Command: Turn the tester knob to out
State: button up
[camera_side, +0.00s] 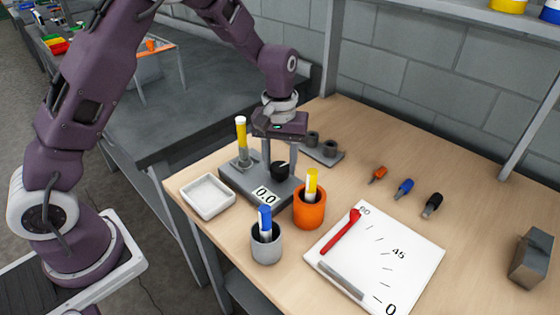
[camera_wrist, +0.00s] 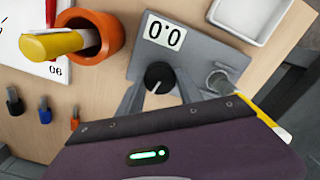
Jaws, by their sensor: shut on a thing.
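The tester is a grey box (camera_side: 232,177) with a white "0.0" display (camera_side: 265,195) on its front; it also shows in the wrist view (camera_wrist: 196,52). Its round black knob (camera_side: 279,171) is on top and carries a white pointer line, clear in the wrist view on the knob (camera_wrist: 159,75). My gripper (camera_side: 280,168) points down over the tester, its two fingers on either side of the knob and shut on it. A yellow-handled tool (camera_side: 241,135) stands upright in a grey socket at the tester's left end. No "out" label is readable.
A white tray (camera_side: 208,196) lies left of the tester. An orange cup (camera_side: 309,212) and a grey cup (camera_side: 266,249) with markers stand in front. A white dial board (camera_side: 400,250) with a red pointer lies right.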

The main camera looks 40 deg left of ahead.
aim_at(280, 166)
jog(key=shift+n, duration=1)
jog(key=o, duration=1.4)
jog(key=shift+c, duration=0.2)
jog(key=shift+r, duration=0.15)
notch_tip(280, 166, up, 6)
jog(key=shift+r, duration=0.45)
